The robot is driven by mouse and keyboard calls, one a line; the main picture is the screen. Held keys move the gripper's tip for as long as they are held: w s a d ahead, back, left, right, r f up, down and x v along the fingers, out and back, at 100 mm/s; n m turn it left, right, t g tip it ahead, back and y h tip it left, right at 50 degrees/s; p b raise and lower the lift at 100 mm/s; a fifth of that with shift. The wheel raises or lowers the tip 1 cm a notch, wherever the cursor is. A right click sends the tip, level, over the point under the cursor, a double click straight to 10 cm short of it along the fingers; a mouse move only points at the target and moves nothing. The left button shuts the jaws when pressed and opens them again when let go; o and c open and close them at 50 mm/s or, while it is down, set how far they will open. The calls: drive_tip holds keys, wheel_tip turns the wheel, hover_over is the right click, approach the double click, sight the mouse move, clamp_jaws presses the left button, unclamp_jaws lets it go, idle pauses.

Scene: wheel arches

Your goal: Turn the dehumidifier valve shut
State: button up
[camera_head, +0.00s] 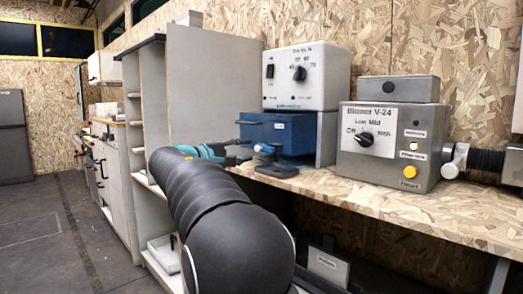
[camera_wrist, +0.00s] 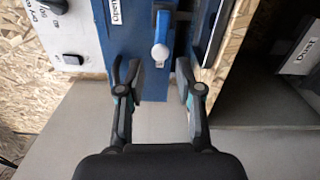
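The blue box (camera_head: 290,136) stands on the bench under a white control box (camera_head: 308,78). In the wrist view its blue face (camera_wrist: 103,55) carries a label (camera_wrist: 116,12) that seems to read "Open". A small lever with a pale blue-white end (camera_wrist: 160,50), seemingly the valve handle, sticks out beside it. My gripper (camera_wrist: 160,75) is open, with its fingers apart and nothing clearly between them. The lever end lies just ahead of the gap, roughly centred. In the head view my gripper (camera_head: 228,152) is at the box's left side, where my arm partly blocks the view.
A grey control box (camera_head: 390,145) with a dial and a yellow button stands to the right on the wooden bench (camera_head: 400,200). A dark-blue clamp-like item (camera_head: 275,168) lies at the bench edge. A tall grey cabinet (camera_head: 205,85) stands left. Floor is clear farther left.

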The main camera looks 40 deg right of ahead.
sight(256, 149)
drive_tip(key=d, duration=0.7)
drive_tip(key=shift+w, duration=0.25)
drive_tip(key=shift+c, duration=0.2)
clamp_jaws()
